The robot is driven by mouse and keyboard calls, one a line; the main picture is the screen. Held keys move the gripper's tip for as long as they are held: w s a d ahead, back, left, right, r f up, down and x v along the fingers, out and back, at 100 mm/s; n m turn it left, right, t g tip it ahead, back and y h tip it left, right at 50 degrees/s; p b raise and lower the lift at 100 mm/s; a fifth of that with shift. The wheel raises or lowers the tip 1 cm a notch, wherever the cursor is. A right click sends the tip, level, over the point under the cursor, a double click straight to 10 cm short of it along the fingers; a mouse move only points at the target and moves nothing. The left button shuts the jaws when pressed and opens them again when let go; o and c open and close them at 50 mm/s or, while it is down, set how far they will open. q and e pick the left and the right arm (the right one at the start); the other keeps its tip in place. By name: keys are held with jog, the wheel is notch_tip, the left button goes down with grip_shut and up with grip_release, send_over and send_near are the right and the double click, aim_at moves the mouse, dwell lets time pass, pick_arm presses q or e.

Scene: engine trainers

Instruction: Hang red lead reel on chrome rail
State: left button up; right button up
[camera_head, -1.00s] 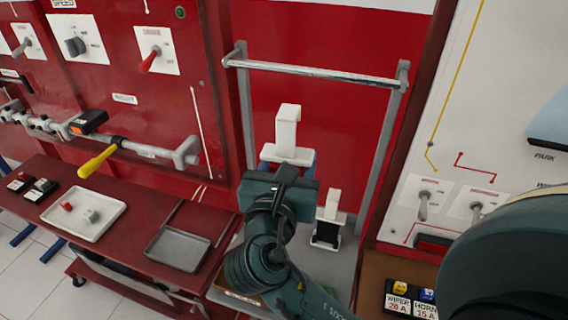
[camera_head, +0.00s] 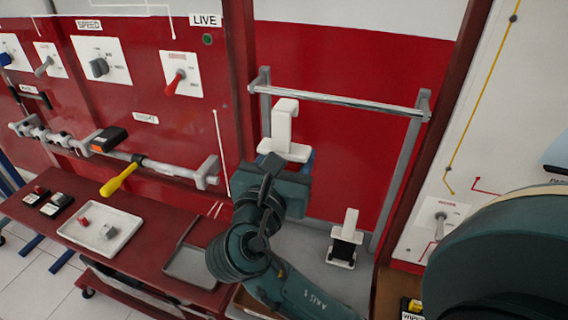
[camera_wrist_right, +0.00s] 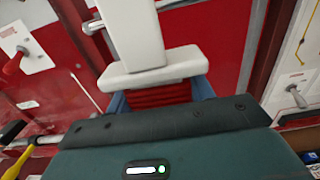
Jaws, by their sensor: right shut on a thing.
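The red lead reel shows in the head view as a white upright hook with a wide white plate (camera_head: 284,130). In the right wrist view its red wound lead (camera_wrist_right: 160,95) sits below the white plate. My right gripper (camera_head: 279,170) is shut on the reel, with blue fingers on both sides of the red winding. The chrome rail (camera_head: 345,101) spans two grey posts in front of the red panel. The hook's top appears just below the rail near its left end; I cannot tell their depth apart or whether they touch. My left gripper is not in view.
A second white reel with black lead (camera_head: 346,244) stands on the grey surface below the rail. A yellow-handled tool (camera_head: 120,180) sticks out at the left. Trays (camera_head: 100,230) lie on the red bench. A white switch panel (camera_head: 480,100) stands at the right.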

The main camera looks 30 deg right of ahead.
pick_arm(q)
jog(key=b, duration=0.2)
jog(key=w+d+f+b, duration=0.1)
jog(key=b, duration=0.2)
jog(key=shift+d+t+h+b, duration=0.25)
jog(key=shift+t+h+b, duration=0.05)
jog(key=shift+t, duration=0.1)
pick_arm(e)
jog(key=f+x, duration=0.2)
jog(key=x, duration=1)
jog(key=shift+d, duration=0.15)
jog(key=o, duration=1)
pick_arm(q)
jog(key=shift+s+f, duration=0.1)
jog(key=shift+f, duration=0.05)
pick_arm(e)
jog(key=shift+o, duration=0.7)
jog(key=shift+f, duration=0.1)
